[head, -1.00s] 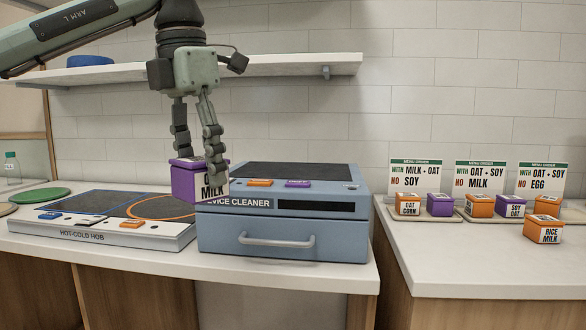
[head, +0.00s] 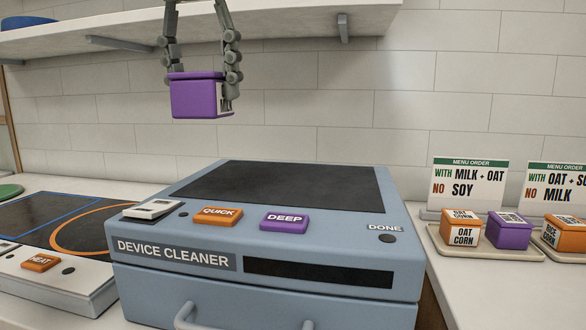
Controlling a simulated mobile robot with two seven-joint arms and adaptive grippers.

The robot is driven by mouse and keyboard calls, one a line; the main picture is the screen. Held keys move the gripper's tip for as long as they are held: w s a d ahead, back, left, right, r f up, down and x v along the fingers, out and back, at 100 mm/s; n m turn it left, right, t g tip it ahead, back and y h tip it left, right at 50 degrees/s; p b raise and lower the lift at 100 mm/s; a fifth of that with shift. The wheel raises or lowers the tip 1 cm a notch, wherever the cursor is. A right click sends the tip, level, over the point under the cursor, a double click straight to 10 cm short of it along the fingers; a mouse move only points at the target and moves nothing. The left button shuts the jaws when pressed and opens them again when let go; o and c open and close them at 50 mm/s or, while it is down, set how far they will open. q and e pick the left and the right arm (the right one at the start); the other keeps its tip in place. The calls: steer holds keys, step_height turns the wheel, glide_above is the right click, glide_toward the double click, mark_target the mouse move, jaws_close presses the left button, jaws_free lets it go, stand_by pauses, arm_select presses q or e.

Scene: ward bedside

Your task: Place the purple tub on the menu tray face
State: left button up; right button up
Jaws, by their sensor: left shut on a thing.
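My left gripper (head: 201,72) is shut on the purple tub (head: 196,99), its fingers on either side of it. The tub hangs in the air above and behind the device cleaner, in front of the tiled wall. A white label with dark letters shows partly on its right side; its words cannot be read now. At the right, a menu tray (head: 520,255) under the "milk + oat, no soy" sign (head: 468,187) holds an orange oat corn tub (head: 461,228) and another purple tub (head: 509,232). My right gripper is not in view.
The blue device cleaner (head: 140,285) fills the middle, with orange and purple buttons. A hot-cold hob (head: 60,290) is at the left. A second sign (head: 560,190) and an orange rice corn tub (head: 567,236) are cut off at the right edge. A shelf (head: 290,25) runs above.

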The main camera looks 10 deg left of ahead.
arm_select(q)
steer(key=w+d+f, duration=0.4)
steer(key=d, duration=0.1)
steer(key=w+d+f+b, duration=0.1)
steer(key=w+d+f, duration=0.1)
steer(key=w+d, duration=0.1)
steer(key=shift+f, duration=0.15)
steer(key=shift+w+d+f, duration=0.15)
steer(key=shift+w+d, duration=0.05)
steer(key=shift+w, duration=0.05)
steer(key=shift+f, duration=0.35)
step_height(320, 180, down, 3)
steer(key=shift+w+f, duration=0.1)
steer(key=shift+f, duration=0.15)
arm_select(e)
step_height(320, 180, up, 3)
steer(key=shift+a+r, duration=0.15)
arm_select(q)
steer(key=shift+f+b, duration=0.15)
steer(key=shift+b, duration=0.15)
steer(key=o, duration=1.2)
steer(key=shift+o, duration=0.5)
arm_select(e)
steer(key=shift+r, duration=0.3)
